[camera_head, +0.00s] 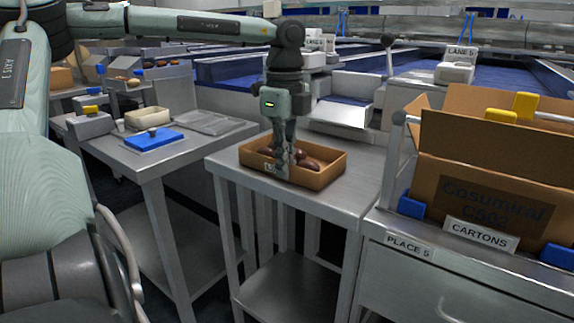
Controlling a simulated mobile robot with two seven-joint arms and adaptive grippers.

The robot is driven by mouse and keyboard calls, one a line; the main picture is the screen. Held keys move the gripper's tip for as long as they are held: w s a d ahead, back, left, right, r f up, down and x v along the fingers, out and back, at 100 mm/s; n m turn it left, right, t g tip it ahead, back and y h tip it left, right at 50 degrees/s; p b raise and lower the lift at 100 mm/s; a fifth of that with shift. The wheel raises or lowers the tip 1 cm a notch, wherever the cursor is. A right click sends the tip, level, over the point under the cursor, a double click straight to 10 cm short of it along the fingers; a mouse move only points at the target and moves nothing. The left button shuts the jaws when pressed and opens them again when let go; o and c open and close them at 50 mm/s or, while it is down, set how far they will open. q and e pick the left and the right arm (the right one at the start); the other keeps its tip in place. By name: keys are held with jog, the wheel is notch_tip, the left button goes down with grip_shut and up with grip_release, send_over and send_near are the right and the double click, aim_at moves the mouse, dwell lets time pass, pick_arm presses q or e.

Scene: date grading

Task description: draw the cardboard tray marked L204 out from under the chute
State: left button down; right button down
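The brown cardboard tray (325,178) holds several dark dates (308,163) and sits on a small steel stand (225,166) below the mouth of a chute (340,112). My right gripper is not in view.
At right, a large open carton (480,195) stands on a cabinet labelled PLACE 5 (403,243). The stand's front strip is bare.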

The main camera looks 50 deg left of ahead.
pick_arm(q)
jog(key=c, duration=2.3)
grip_release()
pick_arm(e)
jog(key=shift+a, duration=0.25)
pick_arm(q)
jog(key=o, duration=0.7)
jog(key=shift+c, duration=0.2)
jog(key=shift+r, duration=0.2)
notch_tip(320, 180, up, 12)
jog(key=shift+f, duration=0.2)
